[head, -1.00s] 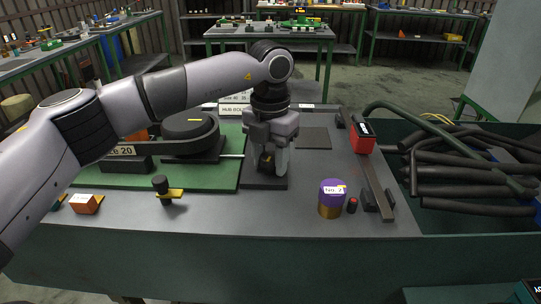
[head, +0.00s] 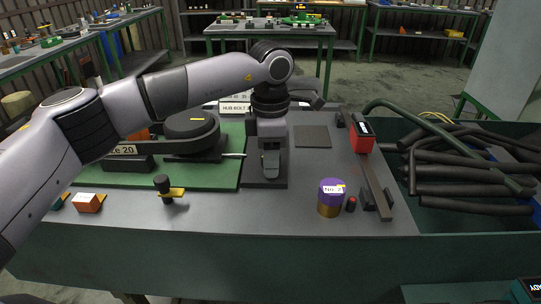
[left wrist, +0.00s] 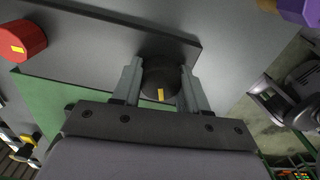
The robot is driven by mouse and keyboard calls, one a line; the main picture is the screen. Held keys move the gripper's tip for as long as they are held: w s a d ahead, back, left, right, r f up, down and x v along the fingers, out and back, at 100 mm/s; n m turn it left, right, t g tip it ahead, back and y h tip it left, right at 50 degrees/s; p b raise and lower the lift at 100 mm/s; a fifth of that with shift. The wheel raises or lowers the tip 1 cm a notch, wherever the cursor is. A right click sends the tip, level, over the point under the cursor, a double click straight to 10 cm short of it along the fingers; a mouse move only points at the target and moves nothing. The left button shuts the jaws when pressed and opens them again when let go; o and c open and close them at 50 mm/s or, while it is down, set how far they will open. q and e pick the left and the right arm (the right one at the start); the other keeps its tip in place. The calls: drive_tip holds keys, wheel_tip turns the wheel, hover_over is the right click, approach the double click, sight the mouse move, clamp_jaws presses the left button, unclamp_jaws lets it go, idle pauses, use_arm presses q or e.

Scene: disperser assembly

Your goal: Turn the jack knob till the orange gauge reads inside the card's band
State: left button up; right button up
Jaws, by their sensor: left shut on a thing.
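My left gripper (head: 270,172) points down at a dark block (head: 265,184) behind the bench's front edge. In the left wrist view its fingers (left wrist: 161,90) stand on both sides of a round black knob (left wrist: 158,66) with a yellow mark, shut on it. In the head view the gripper hides the knob. An orange box (head: 88,203) with a white face sits at the front left; its reading is too small to make out. White cards (head: 235,105) with black print stand behind the gripper; one reads "HUB BOLT". I cannot make out a band. My right gripper is not in view.
A green board (head: 215,176) with a dark round-ended part (head: 190,124) lies left of the gripper. A purple-topped cylinder (head: 331,188), a red box (head: 362,144) and a bin of black tubes (head: 460,175) are to the right.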

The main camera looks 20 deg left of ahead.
use_arm(q)
drive_tip(key=m, duration=0.6)
drive_tip(key=shift+r+m, duration=0.1)
drive_tip(key=shift+m, duration=0.3)
drive_tip(key=shift+w, duration=0.1)
idle(0.3)
drive_tip(key=o, duration=1.1)
drive_tip(key=shift+c, duration=0.2)
wheel_tip(320, 180, up, 7)
drive_tip(key=shift+r, duration=0.1)
